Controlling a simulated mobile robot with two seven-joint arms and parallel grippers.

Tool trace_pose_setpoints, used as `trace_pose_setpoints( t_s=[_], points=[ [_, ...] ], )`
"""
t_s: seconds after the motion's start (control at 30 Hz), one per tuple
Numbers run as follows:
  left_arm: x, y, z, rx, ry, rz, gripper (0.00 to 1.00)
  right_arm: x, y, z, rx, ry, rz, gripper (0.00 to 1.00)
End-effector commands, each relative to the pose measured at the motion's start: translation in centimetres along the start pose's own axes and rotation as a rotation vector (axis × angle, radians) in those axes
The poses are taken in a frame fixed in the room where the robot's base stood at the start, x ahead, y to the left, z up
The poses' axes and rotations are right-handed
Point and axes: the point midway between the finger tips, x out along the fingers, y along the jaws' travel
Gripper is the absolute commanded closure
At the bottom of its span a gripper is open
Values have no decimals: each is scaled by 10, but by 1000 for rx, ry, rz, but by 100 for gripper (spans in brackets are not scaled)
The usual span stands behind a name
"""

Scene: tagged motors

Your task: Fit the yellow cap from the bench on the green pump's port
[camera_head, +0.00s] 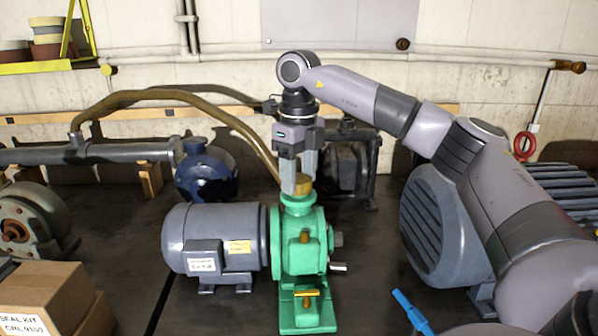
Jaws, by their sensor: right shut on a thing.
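The green pump (299,255) stands upright mid-bench, joined to a grey motor (215,240) on its left. Its port (298,203) faces up at the top. My right gripper (302,184) reaches down from above, directly over the port. It is shut on a dull yellow cap (304,188), partly hidden by the fingers. The cap is at the top of the port; I cannot tell whether it is seated or just above it. My left gripper is not in view.
A brown hose (160,94) arches behind the pump. A dark blue pump (205,172) and a black-framed machine (350,165) stand behind. A large grey motor (435,225) is right, cardboard boxes (45,290) front left. A blue tool (410,311) lies front right.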

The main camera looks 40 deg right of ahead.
Motion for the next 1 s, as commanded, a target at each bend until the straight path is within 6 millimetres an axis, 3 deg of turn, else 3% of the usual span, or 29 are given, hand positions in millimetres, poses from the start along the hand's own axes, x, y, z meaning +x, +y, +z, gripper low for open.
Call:
trace_pose_setpoints(
  t_s=[0.63,0.67,0.7,0.73,1.0],
  points=[
    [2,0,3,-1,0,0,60,10,0,0,0,2,0,74],
    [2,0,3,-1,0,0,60,10,0,0,0,2,0,36],
    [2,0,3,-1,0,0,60,10,0,0,0,2,0,23],
    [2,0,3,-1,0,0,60,10,0,0,0,2,0,16],
    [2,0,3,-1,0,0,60,9,0,0,0,1,0,16]
  ],
)
